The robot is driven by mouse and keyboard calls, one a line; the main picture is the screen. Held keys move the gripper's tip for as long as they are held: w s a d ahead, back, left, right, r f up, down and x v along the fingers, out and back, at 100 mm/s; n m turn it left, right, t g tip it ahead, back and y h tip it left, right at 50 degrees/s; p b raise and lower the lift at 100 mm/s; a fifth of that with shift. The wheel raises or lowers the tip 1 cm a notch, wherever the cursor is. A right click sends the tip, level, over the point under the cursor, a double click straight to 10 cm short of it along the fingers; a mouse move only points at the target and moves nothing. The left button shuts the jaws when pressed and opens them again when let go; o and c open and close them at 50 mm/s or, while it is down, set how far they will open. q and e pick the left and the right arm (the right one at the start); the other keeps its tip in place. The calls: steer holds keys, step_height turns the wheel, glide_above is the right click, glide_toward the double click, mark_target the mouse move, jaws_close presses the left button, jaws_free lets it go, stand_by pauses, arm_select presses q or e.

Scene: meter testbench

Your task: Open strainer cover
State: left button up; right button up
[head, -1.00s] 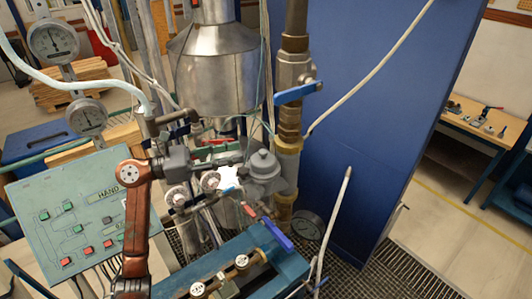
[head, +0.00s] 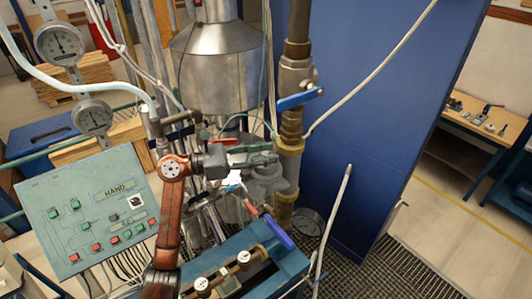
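The grey metal strainer (head: 270,186) stands beside the vertical pipe, in the middle of the head view. Its domed cover at the top is largely hidden behind my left gripper (head: 264,160). The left arm comes up from below, and its gripper points right, with the fingers at the height of the cover. Whether the fingers touch or hold the cover cannot be made out, nor how far apart they are. My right gripper does not show.
A valve with a blue handle (head: 299,98) sits on the pipe above. A second blue handle (head: 278,233) is below, near the blue bench. A green control panel (head: 90,212) stands left of my arm. A large blue panel (head: 360,110) closes off the right side.

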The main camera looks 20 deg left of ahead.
arm_select(q)
jaws_close()
stand_by(0.6)
